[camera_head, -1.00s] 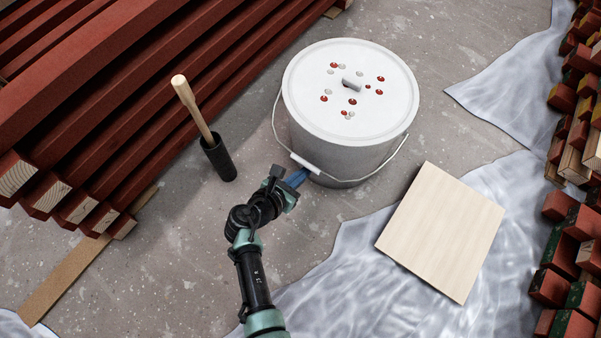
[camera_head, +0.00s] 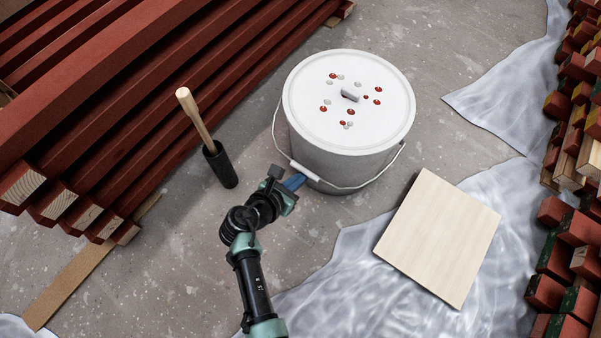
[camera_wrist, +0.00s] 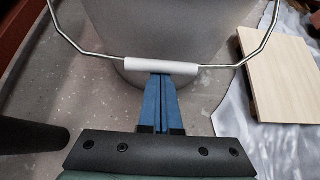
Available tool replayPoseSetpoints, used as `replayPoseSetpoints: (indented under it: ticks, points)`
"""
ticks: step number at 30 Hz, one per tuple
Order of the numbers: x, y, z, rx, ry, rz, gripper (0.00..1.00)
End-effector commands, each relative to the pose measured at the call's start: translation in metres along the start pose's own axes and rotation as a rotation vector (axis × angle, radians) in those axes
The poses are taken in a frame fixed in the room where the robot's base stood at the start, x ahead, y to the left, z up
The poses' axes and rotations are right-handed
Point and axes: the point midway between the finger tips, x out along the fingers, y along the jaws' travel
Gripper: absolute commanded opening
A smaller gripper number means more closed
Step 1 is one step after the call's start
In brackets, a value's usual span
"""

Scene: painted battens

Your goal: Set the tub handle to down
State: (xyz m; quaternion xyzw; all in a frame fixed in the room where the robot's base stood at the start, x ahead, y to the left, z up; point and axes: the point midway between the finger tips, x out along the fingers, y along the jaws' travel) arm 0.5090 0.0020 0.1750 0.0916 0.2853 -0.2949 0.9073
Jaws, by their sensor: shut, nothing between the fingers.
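The tub is a white round bucket (camera_head: 335,165) with a lid (camera_head: 345,125) marked with red and grey dots and a small knob. Its wire handle hangs low across the near side, with a pale grip sleeve (camera_head: 304,171) at the lower front. In the wrist view the handle's sleeve (camera_wrist: 160,67) crosses in front of the tub wall (camera_wrist: 150,30). My gripper (camera_head: 297,181) is shut and empty. Its blue fingertips (camera_wrist: 160,78) are right at the sleeve's lower edge in the wrist view; I cannot tell whether they touch it.
A black holder (camera_head: 220,165) with a wooden-handled tool stands left of my gripper. A pale wooden board (camera_head: 440,237) lies on plastic sheeting (camera_head: 350,285) at right. Red battens (camera_head: 150,90) are stacked at left, more at far right. Bare floor (camera_head: 180,250) lies front left.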

Motion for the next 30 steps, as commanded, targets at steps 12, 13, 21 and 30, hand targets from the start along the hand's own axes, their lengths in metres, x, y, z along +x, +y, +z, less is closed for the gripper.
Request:
replayPoseSetpoints:
  ticks: [12,13,21,30]
  points:
    - [-0.014,0.000,0.013,0.003,0.077,0.001,0.00]
    - [-0.014,0.000,0.013,0.003,0.078,0.001,0.00]
    - [-0.013,0.001,0.012,0.003,0.078,0.002,0.00]
    - [-0.002,-0.011,-0.015,0.000,0.080,-0.001,0.00]
